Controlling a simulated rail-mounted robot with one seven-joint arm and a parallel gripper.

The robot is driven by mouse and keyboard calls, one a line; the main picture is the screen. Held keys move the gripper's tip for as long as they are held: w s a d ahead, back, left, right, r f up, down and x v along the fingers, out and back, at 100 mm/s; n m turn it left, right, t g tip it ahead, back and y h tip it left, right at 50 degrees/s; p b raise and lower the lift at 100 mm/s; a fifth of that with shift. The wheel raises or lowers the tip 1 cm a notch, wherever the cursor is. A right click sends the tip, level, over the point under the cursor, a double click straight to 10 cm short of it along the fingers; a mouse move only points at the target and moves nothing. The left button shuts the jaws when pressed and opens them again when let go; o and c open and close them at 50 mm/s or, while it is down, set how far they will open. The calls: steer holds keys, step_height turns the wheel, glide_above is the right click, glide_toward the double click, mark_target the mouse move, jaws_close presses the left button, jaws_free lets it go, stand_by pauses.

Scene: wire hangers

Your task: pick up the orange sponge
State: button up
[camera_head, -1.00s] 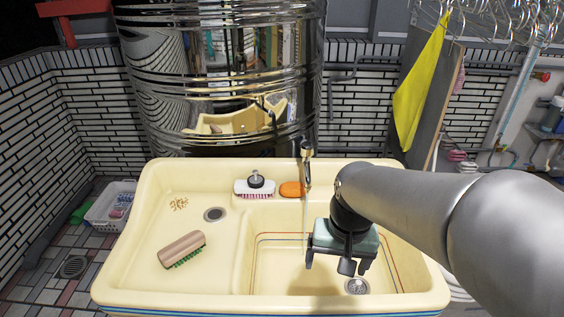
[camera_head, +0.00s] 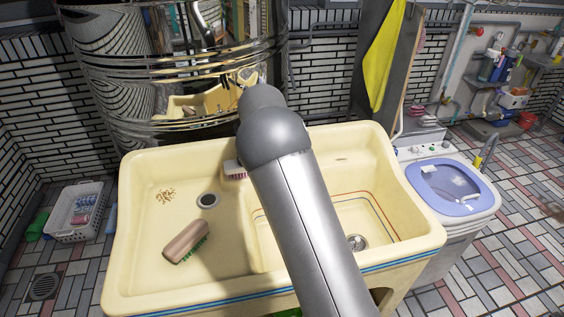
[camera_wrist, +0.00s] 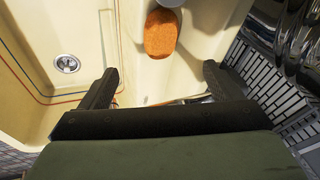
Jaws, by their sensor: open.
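The orange sponge (camera_wrist: 160,33) lies on the cream sink's back ledge, near the top middle of the wrist view. In the head view my arm hides it. My gripper (camera_wrist: 160,84) shows in the wrist view with its two dark fingers spread wide apart and nothing between them. The sponge appears beyond the fingertips, between their lines, and apart from them. In the head view my gripper is hidden behind my own arm.
The cream sink (camera_head: 135,240) holds a wooden brush (camera_head: 186,241) in its left part. A white brush (camera_head: 234,170) on the ledge is partly hidden by my arm. A shiny metal tank (camera_head: 110,90) stands close behind the sink. A washing machine (camera_head: 425,225) stands at right.

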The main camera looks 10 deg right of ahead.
steer(key=p+x, duration=0.1)
steer(key=x, duration=0.7)
steer(key=shift+f, duration=0.1)
steer(key=shift+d+p+x, duration=0.2)
steer(key=shift+p+x, duration=0.95)
steer(key=shift+x, duration=1.45)
steer(key=shift+w, duration=0.1)
steer(key=c, duration=1.1)
